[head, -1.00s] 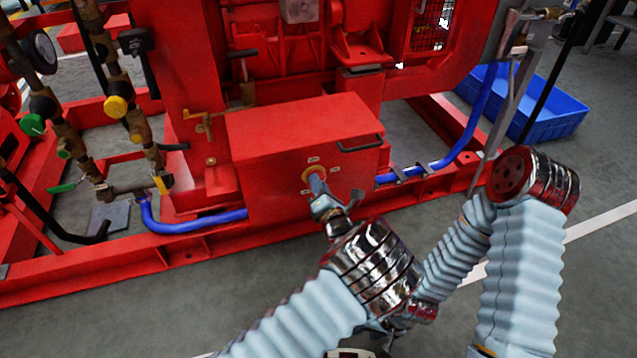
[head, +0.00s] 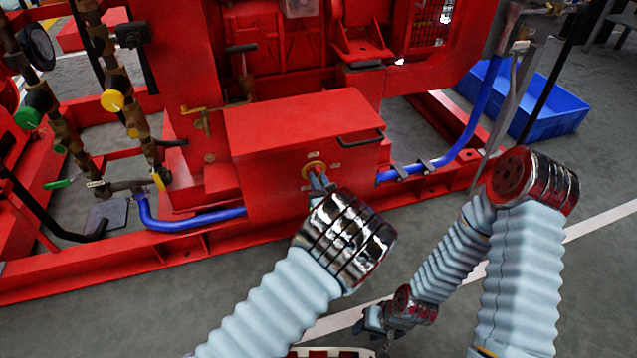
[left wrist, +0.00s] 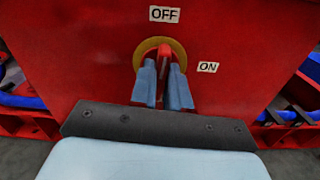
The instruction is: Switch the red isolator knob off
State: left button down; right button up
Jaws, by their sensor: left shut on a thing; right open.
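The red isolator knob (left wrist: 164,52) sits on a round yellow plate (left wrist: 151,46) on the front of a red box (head: 270,190). In the left wrist view its visible red part stands upright, below the OFF label (left wrist: 164,14). The ON label (left wrist: 207,67) is to its right. My left gripper (head: 318,183) is shut on the knob, one finger on each side; it also shows in the left wrist view (left wrist: 164,85). The fingers hide part of the knob. My right gripper (head: 372,322) is low in the head view, open and away from the box.
A black handle (head: 361,138) is on the box's upper right. Blue hoses (head: 195,222) run along the red base frame on both sides. Valves and a gauge (head: 38,46) stand at the left. A blue crate (head: 555,110) lies at the right. The floor in front is clear.

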pick_arm(q)
jog(key=shift+a+n, duration=0.1)
jog(key=shift+n, duration=0.3)
jog(key=c, duration=1.2)
grip_release()
jog(key=shift+w, duration=0.1)
jog(key=shift+o, duration=0.2)
jog(key=p+v, duration=0.1)
jog(key=v, duration=1.3)
jog(key=shift+p, duration=0.3)
